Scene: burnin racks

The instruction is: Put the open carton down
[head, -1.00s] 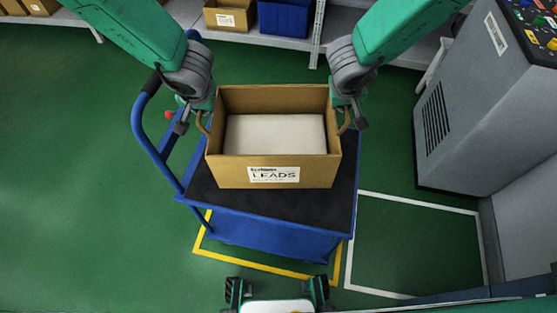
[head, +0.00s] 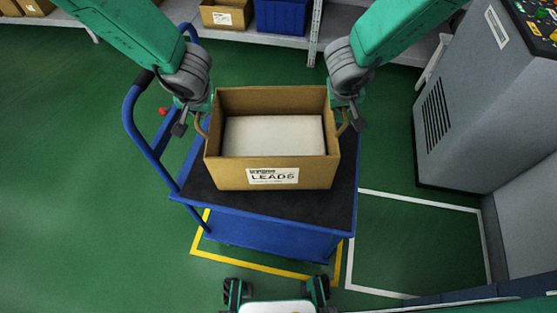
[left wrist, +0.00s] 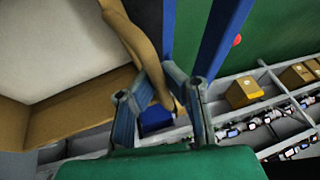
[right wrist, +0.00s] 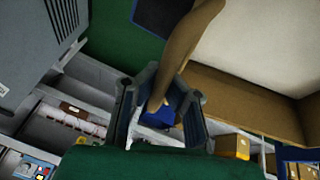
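The open carton (head: 226,173) is a brown box with a LEADS label and a white block (head: 273,136) inside. It is upright over the black top of the blue trolley (head: 262,204). Whether its base touches the top is hidden. My left gripper (head: 201,125) is at the carton's left side, and my right gripper (head: 346,122) is at its right side. In the left wrist view, the left fingers (left wrist: 165,100) close around a brown strip of the carton. In the right wrist view, the right fingers (right wrist: 158,100) do the same.
A grey cabinet (head: 460,110) stands at the right. Shelving (head: 290,42) with a brown box (head: 226,14) and a blue bin (head: 281,16) runs along the back. Bare green floor (head: 70,170) lies left of the trolley, and a white-outlined floor area (head: 415,240) lies to its right.

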